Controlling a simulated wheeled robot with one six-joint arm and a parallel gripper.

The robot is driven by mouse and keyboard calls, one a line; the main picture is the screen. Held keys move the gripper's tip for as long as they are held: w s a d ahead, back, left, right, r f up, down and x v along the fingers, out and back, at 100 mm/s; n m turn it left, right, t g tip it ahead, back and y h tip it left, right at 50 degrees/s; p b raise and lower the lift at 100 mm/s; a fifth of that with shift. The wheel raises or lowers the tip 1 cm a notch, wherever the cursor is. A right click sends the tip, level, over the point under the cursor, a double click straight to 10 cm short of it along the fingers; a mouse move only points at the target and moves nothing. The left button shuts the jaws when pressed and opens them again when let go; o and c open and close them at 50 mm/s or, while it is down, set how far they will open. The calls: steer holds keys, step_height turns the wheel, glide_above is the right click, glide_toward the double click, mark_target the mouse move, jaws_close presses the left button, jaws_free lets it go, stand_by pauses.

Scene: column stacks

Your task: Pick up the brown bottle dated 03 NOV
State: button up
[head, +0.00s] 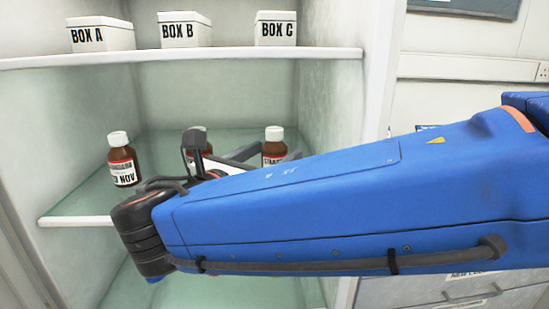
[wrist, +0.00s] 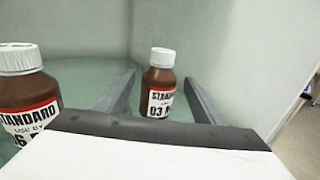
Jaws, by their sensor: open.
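A brown bottle with a white cap (wrist: 159,83) stands upright between the two fingers of my open gripper (wrist: 160,77) in the wrist view, apart from both. A middle bottle (head: 205,139) is mostly hidden behind my gripper.
The bottles stand on a greenish shelf (head: 75,208) with a white front edge. The shelf above (head: 230,54) carries BOX A (head: 100,36), BOX B (head: 185,30) and BOX C (head: 276,28). The cabinet's side wall (wrist: 230,70) is close on the right.

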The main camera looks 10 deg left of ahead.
mark_target(283, 145)
steer(key=shift+x, duration=2.55)
steer(key=shift+a, duration=0.1)
steer(key=shift+c, duration=0.7)
steer(key=c, duration=1.1)
steer(key=shift+r, duration=0.1)
